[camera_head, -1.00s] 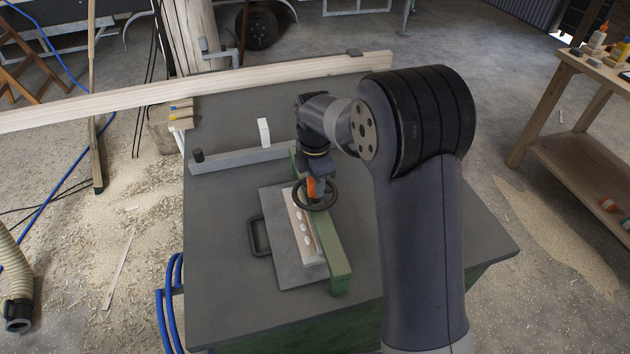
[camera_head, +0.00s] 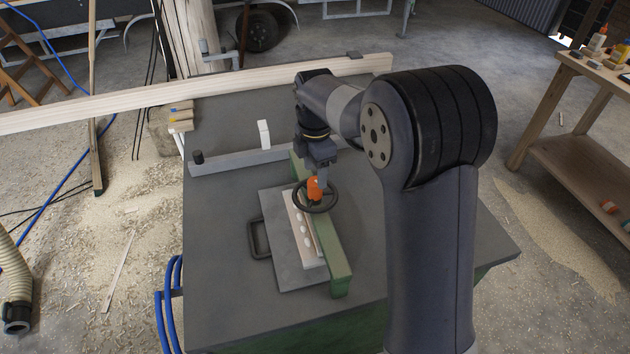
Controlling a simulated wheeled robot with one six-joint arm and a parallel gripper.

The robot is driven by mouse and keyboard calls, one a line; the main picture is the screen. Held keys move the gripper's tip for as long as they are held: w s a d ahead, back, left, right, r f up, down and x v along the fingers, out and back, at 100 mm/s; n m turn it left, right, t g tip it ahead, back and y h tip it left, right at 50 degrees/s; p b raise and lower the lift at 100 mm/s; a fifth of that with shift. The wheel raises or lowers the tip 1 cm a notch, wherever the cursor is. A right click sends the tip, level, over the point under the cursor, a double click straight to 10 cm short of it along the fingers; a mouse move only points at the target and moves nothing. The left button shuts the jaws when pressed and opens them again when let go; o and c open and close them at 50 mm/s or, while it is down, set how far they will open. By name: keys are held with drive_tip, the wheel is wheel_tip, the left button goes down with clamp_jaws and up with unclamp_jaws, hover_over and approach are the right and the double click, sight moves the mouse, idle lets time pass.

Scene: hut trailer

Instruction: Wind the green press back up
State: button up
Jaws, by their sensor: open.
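The green press (camera_head: 341,272) stands on the grey workbench top as a long green beam over a metal plate (camera_head: 279,262). Its dark round handwheel (camera_head: 329,207) sits on top, with an orange part (camera_head: 315,189) at the wheel. My gripper (camera_head: 319,182) points down at the wheel from above and is open. Its fingertips are small and partly hidden, so I cannot tell whether they touch the wheel. A pale strip with several white round spots (camera_head: 304,229) lies on the plate beside the beam.
A dark handle (camera_head: 255,240) sticks out from the plate's left side. A grey rail (camera_head: 235,160) with a white upright block (camera_head: 263,134) lies behind. A long timber (camera_head: 205,91) crosses the back. The bench front left is clear.

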sight(315, 180)
wheel_tip(315, 180, up, 6)
drive_tip(key=shift+r, duration=0.1)
idle(0.4)
drive_tip(key=m, duration=0.9)
drive_tip(key=shift+b, duration=0.35)
drive_tip(key=m, duration=0.3)
drive_tip(key=shift+m, duration=0.4)
drive_tip(key=m, duration=0.5)
drive_tip(key=shift+f, duration=0.55)
wheel_tip(315, 180, down, 10)
drive_tip(key=shift+r, duration=0.1)
drive_tip(key=shift+c, duration=0.2)
